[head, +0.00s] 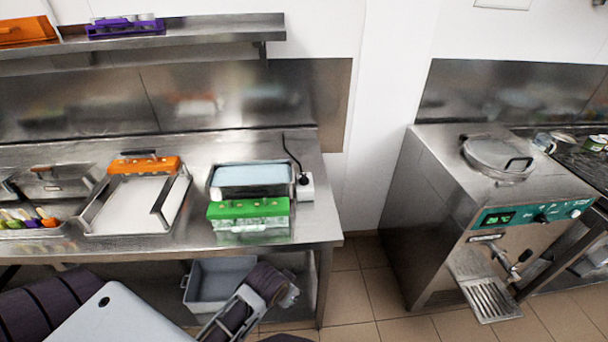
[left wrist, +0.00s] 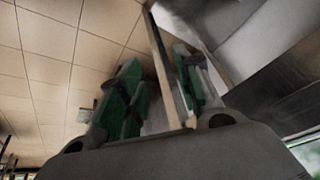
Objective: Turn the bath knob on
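A batch freezer (head: 440,185) stands at the right, with a teal control panel (head: 520,216) on its front. The panel has a lit green display and small dark knobs, one of them a knob (head: 541,218) near its middle. On the left bench is a steel bath-like tray (head: 213,176) with a pale blue surface, behind a green-topped box (head: 248,211). I cannot tell which knob is the bath knob. My right gripper is not in view.
A grey bin (head: 205,290) stands below. Tiled floor (head: 362,285) is free between bench and freezer. A spout and drip grille (head: 490,300) project forward.

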